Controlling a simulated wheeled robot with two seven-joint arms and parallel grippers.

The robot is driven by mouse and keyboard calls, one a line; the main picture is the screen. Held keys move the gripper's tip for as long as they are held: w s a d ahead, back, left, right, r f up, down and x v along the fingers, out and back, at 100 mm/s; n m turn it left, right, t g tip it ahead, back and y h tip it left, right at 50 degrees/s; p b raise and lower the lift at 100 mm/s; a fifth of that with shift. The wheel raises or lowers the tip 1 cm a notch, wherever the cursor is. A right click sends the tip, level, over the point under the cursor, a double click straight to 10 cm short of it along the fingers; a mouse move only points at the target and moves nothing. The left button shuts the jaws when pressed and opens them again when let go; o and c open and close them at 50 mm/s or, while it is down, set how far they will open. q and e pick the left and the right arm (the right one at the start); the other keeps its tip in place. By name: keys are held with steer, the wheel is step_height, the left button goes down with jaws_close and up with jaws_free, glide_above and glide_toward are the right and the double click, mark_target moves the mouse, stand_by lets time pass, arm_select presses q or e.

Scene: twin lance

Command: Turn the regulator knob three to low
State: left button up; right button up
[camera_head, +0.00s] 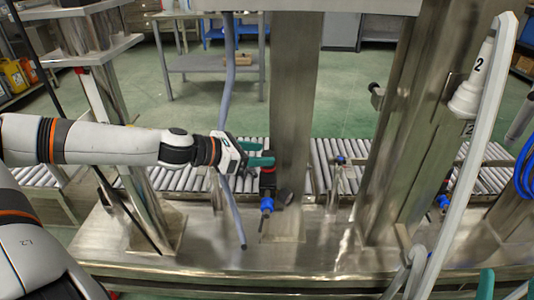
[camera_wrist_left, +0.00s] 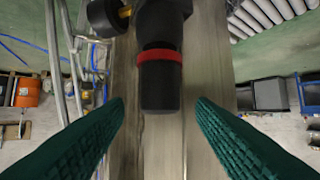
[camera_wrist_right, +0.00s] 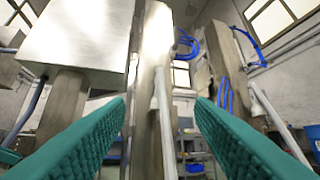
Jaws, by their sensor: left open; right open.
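A black regulator knob with a red ring (camera_wrist_left: 160,80) points down between my left fingers in the left wrist view. It is mounted in front of a steel post (camera_wrist_left: 196,90). In the head view the regulator (camera_head: 267,178) sits low on the middle post, with a blue fitting below it. My left gripper (camera_head: 262,154) is open beside it, its green fingers pointing right. In the left wrist view the fingers (camera_wrist_left: 160,125) stand apart on both sides of the knob, with gaps. My right gripper (camera_wrist_right: 160,110) is open and empty; a fingertip shows at the head view's lower right edge. No number shows on the knob.
A roller conveyor (camera_head: 330,165) runs behind the posts. A grey hose (camera_head: 229,90) hangs near my left gripper. A white arm-like bar (camera_head: 470,140) and a wide steel post (camera_head: 410,130) stand on the right. The steel base plate (camera_head: 330,250) is mostly bare.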

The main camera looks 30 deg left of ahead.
arm_select(q)
steer(key=shift+w+d+f, duration=0.15)
steer(key=shift+w+d, duration=0.05)
steer(key=shift+w, duration=0.1)
arm_select(e)
steer(key=shift+s+d+r+t, duration=0.1)
steer(key=shift+s+r+t, duration=0.05)
steer(key=shift+r+t, duration=0.35)
arm_select(q)
steer(key=shift+c, duration=0.5)
